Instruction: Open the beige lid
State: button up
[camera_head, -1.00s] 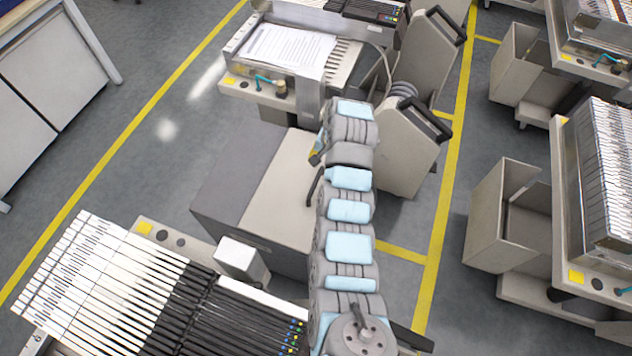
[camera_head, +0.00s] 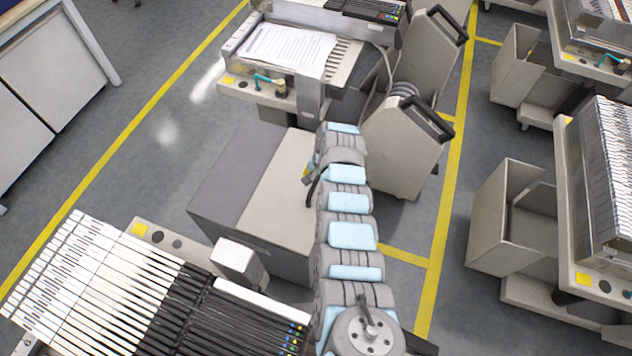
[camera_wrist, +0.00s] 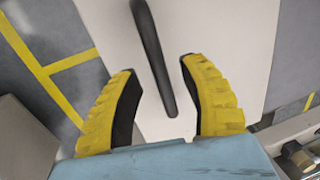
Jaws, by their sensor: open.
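The beige lid (camera_head: 275,190) is the pale top of a low grey box in the middle of the head view, and it lies flat and shut. Its black bar handle (camera_head: 313,190) is at the lid's right side, partly hidden by my arm. In the wrist view the lid (camera_wrist: 225,40) fills the background, and the handle (camera_wrist: 155,55) runs between my fingers. My gripper (camera_wrist: 157,67) is open, with one yellow finger on each side of the handle. A gap shows on both sides, wider on the left. Height above the lid is hard to tell.
A feeder trolley (camera_head: 250,90) stands behind the box, and a feeder bank (camera_head: 110,280) is at the lower left. A beige bin with a black handle (camera_head: 405,140) stands close to my arm's right. Open floor (camera_head: 130,180) lies left of the box.

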jog(key=shift+w+f, duration=0.1)
jog(key=shift+f, duration=0.35)
jog(key=shift+a, duration=0.1)
grip_shut()
jog(key=shift+f, duration=0.1)
